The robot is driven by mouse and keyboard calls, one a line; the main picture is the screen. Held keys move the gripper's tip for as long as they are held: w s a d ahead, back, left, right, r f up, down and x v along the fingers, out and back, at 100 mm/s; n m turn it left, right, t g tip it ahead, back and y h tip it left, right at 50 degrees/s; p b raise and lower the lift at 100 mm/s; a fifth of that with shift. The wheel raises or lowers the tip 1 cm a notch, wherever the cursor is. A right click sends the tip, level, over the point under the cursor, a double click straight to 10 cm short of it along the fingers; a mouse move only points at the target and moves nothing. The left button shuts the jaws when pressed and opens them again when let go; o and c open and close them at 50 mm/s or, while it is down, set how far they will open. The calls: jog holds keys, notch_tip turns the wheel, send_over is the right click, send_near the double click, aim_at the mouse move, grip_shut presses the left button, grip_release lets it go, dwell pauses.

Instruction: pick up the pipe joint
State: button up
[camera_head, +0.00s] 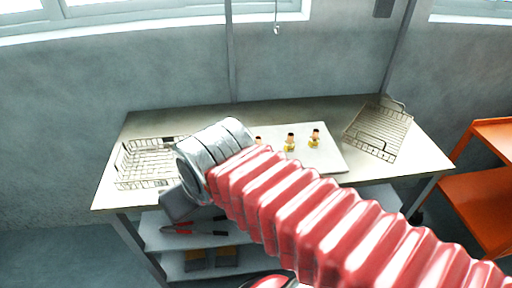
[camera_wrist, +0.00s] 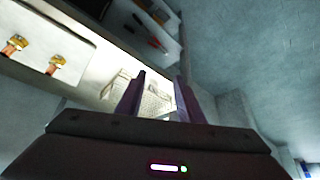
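Several small brass-yellow fittings with dark tops, which look like pipe joints, stand on a white board on the table. In the head view one pipe joint (camera_head: 315,138) is at the right, another (camera_head: 290,142) is in the middle, and a third is partly hidden behind my arm. In the wrist view two pipe joints (camera_wrist: 55,64) lie at the upper left, well away from the fingers. My gripper (camera_wrist: 161,77) is open with nothing between its fingers. It is over the table's left front part, left of the pipe joints.
The white board (camera_head: 328,158) lies mid-table. A wire basket (camera_head: 136,165) is at the left and another (camera_head: 380,130) at the right. Red-handled tools (camera_head: 185,232) lie on the shelf below. An orange cart (camera_head: 480,195) stands at the right. My arm covers the table's front middle.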

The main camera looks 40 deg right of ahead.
jog(key=shift+o, duration=0.4)
jog(key=w+d+f+m+y, duration=0.2)
jog(key=w+d+m+y, duration=0.1)
jog(key=d+m, duration=0.55)
jog(key=w+d+f+m+y, duration=0.35)
jog(key=d+m, duration=0.35)
jog(key=m, duration=0.3)
jog(key=s+d+m+t, duration=0.1)
jog(key=d+m+t, duration=0.2)
jog(key=d+m, duration=0.3)
jog(key=s+d+f+m+t, duration=0.1)
jog(key=d+m+t, duration=0.2)
jog(key=d, duration=1.2)
jog(key=m+h, duration=0.1)
jog(key=m, duration=0.2)
jog(key=shift+s+d+m+t, duration=0.15)
jog(key=shift+s+m+t, duration=0.2)
jog(key=shift+s+t, duration=0.05)
